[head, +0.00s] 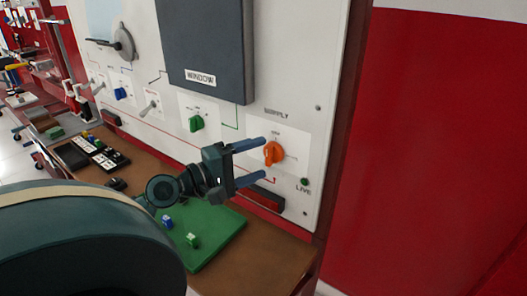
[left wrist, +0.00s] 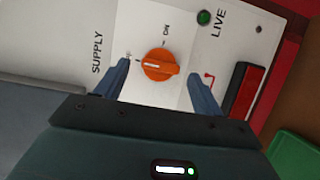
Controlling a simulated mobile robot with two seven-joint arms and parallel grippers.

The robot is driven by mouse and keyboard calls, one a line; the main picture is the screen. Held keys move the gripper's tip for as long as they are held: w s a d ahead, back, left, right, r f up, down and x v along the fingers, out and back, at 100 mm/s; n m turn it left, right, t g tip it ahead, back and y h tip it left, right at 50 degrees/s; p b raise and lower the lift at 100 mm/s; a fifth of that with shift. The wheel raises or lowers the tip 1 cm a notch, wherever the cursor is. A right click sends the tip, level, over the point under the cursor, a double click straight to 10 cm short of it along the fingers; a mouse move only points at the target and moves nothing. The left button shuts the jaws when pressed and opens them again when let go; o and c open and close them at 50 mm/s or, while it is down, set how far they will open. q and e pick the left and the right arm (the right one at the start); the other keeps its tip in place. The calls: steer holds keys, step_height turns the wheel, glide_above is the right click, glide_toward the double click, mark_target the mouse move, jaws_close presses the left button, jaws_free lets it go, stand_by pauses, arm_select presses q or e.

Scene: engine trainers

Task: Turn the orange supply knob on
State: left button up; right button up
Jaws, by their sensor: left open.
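The orange supply knob (head: 274,153) is on the white panel under the word SUPPLY, near the panel's right edge. In the left wrist view the orange knob (left wrist: 160,65) has a pale pointer line turned away from the ON mark. My left gripper (head: 257,161) is open in front of the knob. In the left wrist view its two fingers (left wrist: 160,88) stand on either side of the knob, apart from it. Whether the fingertips touch the panel I cannot tell. My right gripper is not in view.
A green LIVE lamp (head: 305,182) sits right of and below the knob. A dark red block (head: 264,198) is below it. A green knob (head: 196,123) is to the left, under the dark WINDOW box (head: 205,45). A green mat (head: 205,235) lies on the brown bench (head: 262,255).

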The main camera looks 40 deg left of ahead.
mark_target(271, 155)
arm_select(q)
steer(key=shift+x, duration=1.3)
steer(key=shift+c, duration=0.3)
steer(key=shift+p, duration=0.35)
steer(key=c, duration=0.9)
